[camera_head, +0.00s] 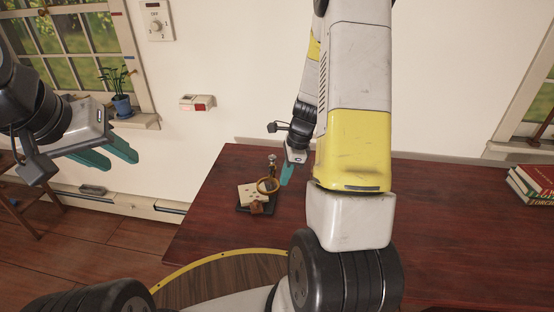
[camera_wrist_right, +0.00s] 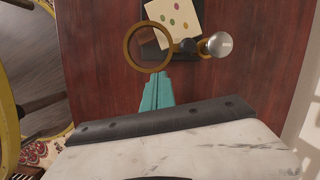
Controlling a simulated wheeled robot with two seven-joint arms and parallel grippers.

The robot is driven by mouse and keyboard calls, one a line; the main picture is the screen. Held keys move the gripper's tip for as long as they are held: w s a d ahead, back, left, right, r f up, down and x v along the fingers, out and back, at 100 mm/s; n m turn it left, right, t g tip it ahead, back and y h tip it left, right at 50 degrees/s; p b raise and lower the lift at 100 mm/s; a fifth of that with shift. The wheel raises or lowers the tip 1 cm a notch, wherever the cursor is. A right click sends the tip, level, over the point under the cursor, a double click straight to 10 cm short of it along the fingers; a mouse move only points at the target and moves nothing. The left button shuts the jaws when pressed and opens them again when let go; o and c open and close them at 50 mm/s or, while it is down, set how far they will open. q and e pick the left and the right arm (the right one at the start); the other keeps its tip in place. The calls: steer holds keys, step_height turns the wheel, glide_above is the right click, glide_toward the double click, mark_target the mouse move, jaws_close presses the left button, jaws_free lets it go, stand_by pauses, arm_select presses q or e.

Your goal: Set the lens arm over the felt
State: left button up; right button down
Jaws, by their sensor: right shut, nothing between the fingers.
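The lens arm's brass ring (camera_head: 268,185) stands out from a small upright post with a silver knob (camera_wrist_right: 220,44) on the dark table. In the right wrist view the ring (camera_wrist_right: 128,48) lies mostly left of a cream sheet (camera_wrist_right: 173,17) with coloured dots, overlapping its lower left corner. A dark pad (camera_wrist_right: 202,18) lies under the sheet; I cannot tell which of these is the felt. My right gripper (camera_wrist_right: 157,80) is shut and empty, its teal fingertips close to the ring's near edge; contact is unclear. My left gripper (camera_head: 123,163) is open and empty, left of the table.
The dark red table (camera_head: 450,220) is mostly clear to the right, with books (camera_head: 532,184) at its far right end. A potted plant (camera_head: 122,106) stands on the left windowsill.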

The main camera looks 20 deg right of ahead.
mark_target(266, 183)
steer(key=a+m, duration=0.2)
steer(key=m, duration=0.1)
steer(key=shift+s+a+m+t, duration=0.1)
steer(key=shift+a+m+t, duration=0.3)
steer(key=a+m, duration=0.2)
steer(key=shift+w+m+t+h, duration=0.25)
steer(key=shift+m+t+h, duration=0.05)
steer(key=shift+m+h, duration=0.1)
steer(key=shift+w+a, duration=0.2)
steer(key=shift+a, duration=0.2)
